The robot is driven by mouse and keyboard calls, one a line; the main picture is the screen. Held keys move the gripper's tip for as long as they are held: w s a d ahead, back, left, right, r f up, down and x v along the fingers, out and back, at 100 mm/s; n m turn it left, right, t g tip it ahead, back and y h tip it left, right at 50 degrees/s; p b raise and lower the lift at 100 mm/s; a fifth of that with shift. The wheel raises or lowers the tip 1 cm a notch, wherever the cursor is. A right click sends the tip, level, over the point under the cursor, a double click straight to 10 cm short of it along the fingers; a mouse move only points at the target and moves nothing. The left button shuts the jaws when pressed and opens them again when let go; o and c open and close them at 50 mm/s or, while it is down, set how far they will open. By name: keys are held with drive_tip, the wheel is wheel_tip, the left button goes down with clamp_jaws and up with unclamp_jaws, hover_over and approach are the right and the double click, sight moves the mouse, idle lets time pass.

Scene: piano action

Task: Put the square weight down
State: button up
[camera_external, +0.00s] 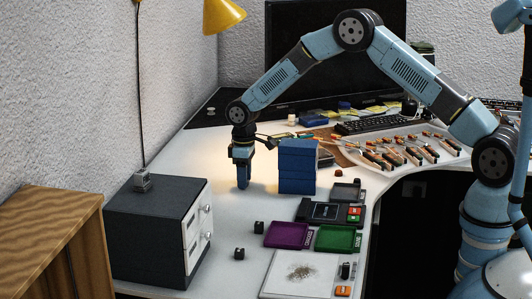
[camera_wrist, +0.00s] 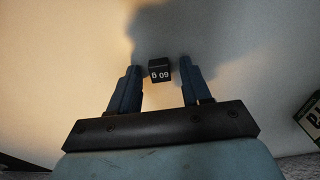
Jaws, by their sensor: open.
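The square weight is a small black cube (camera_wrist: 160,70) with upside-down white marking that looks like "60 g". In the wrist view it sits on the pale desk surface, just beyond and between my fingertips, with gaps on both sides. My gripper (camera_wrist: 159,80) is open and does not hold it. In the outside view my gripper (camera_external: 243,185) points down at the desk, left of the blue drawer stack; the weight at the fingers cannot be made out there.
The blue drawer stack (camera_external: 298,168) stands close right of my gripper. Two black cubes (camera_external: 259,227) (camera_external: 239,253) lie nearer the camera. A purple tray (camera_external: 287,234), a green tray (camera_external: 338,239) and a black scale (camera_external: 325,211) lie right. A dark box (camera_external: 150,225) stands front left.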

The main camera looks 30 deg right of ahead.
wheel_tip(320, 180, up, 12)
drive_tip(key=s+d+r+m+t, duration=0.1)
drive_tip(key=s+d+r, duration=0.4)
drive_tip(key=d+r, duration=0.3)
drive_tip(key=s+d+r+m+t, duration=0.1)
drive_tip(key=s+d+r+m, duration=0.1)
drive_tip(key=s+d+r, duration=0.55)
drive_tip(key=s+d+r+m+t, duration=0.1)
drive_tip(key=s+d+r, duration=0.25)
drive_tip(key=r, duration=0.75)
drive_tip(key=s+d+r+m+t, duration=0.1)
drive_tip(key=s+d+r, duration=0.1)
drive_tip(key=s+d, duration=0.35)
drive_tip(key=s+d+r+m, duration=0.1)
drive_tip(key=s+d+r, duration=0.2)
drive_tip(key=s, duration=0.6)
drive_tip(key=s+d+f+m, duration=0.1)
drive_tip(key=s+d, duration=0.1)
drive_tip(key=s, duration=0.6)
drive_tip(key=s+d+f+m+t, duration=0.1)
drive_tip(key=s+d+f+m, duration=0.1)
drive_tip(key=s, duration=0.6)
drive_tip(key=shift+d+t, duration=0.3)
drive_tip(key=shift+d, duration=0.55)
drive_tip(key=shift+o, duration=0.5)
drive_tip(key=shift+f, duration=0.1)
